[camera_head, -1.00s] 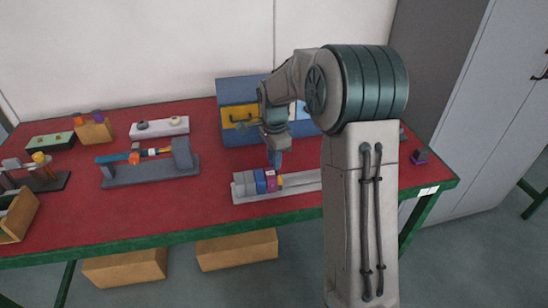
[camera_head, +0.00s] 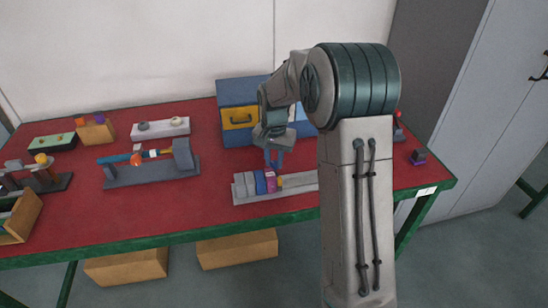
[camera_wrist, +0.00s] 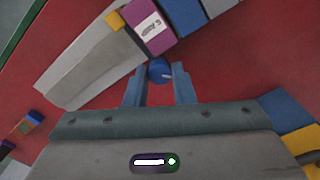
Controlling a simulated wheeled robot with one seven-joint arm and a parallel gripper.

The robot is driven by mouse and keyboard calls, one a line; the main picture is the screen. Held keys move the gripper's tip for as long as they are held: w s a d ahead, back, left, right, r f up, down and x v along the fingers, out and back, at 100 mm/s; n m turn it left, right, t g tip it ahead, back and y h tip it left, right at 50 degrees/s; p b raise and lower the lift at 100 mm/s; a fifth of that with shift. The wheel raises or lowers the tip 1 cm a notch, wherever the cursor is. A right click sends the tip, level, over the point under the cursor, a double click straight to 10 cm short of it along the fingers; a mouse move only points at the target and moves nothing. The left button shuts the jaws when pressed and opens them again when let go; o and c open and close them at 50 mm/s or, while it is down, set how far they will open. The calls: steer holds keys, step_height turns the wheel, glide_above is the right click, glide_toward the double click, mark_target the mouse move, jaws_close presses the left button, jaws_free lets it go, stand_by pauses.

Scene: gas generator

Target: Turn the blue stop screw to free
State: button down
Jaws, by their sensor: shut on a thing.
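The blue stop screw (camera_wrist: 159,69) is a small round blue knob next to a magenta block with a white label (camera_wrist: 151,27). My gripper (camera_wrist: 159,78) has one blue-grey finger on each side of the screw and is shut on it. In the head view my gripper (camera_head: 274,161) points down at the row of blocks, beside the magenta block (camera_head: 270,178). The screw itself is hidden there by the fingers. The blocks sit on a light grey rail (camera_head: 300,184), with a blue block (camera_head: 260,182) beside the magenta one and a yellow piece on its other side.
A blue cabinet with a yellow drawer (camera_head: 238,117) stands close behind my gripper. A grey fixture with an orange and blue rod (camera_head: 150,172) lies to the left on the red table. A small dark purple piece (camera_head: 418,157) is near the right edge.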

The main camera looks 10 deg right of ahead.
mark_target(274, 163)
steer(key=n, duration=0.4)
steer(key=shift+r+n+p, duration=0.1)
steer(key=shift+n+p, duration=0.2)
steer(key=shift+p, duration=0.05)
steer(key=n, duration=0.4)
steer(key=shift+p, duration=0.35)
steer(key=shift+n, duration=0.3)
steer(key=c, duration=1.2)
jaws_free()
step_height(274, 163, up, 14)
